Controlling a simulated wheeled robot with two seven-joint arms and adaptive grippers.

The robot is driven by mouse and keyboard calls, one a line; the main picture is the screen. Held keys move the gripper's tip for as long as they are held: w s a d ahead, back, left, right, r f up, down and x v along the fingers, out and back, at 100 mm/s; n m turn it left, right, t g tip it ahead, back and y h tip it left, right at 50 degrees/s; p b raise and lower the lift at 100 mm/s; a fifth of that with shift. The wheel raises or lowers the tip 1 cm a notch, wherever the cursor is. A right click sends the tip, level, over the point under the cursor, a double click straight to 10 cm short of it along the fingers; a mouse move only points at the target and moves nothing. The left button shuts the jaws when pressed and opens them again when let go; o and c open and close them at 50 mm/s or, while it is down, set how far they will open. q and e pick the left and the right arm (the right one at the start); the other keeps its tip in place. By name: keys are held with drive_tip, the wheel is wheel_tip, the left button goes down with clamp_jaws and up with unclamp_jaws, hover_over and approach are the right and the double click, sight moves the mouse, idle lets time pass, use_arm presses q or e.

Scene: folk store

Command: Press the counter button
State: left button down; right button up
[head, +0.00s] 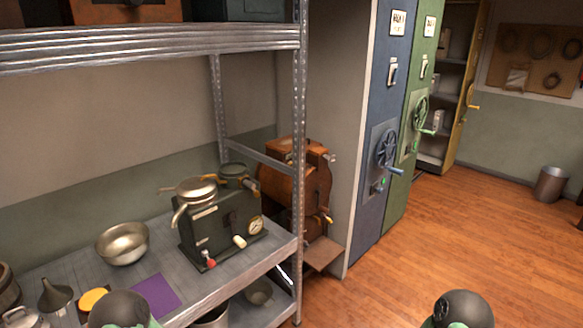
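A dark green machine (222,228) stands on the metal shelf, with a round dial (256,225), a red knob (211,263), a pale handle (239,241) and a metal pan on top (196,190). I cannot make out which part is a counter button. A blue cabinet (372,215) and a green cabinet (414,170) stand to the right, each with a handwheel and small fittings below it. Dark rounded parts of my own arms show at the bottom edge, left and right. Neither gripper's fingers are in view.
The shelf (85,268) also holds a metal bowl (122,243), a purple sheet (155,296), a funnel (55,297) and a yellow round item (94,300). An upright post (299,150) stands at its right corner.

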drive_tip(key=shift+c, duration=0.3)
idle(0.4)
clamp_jaws()
idle(1.1)
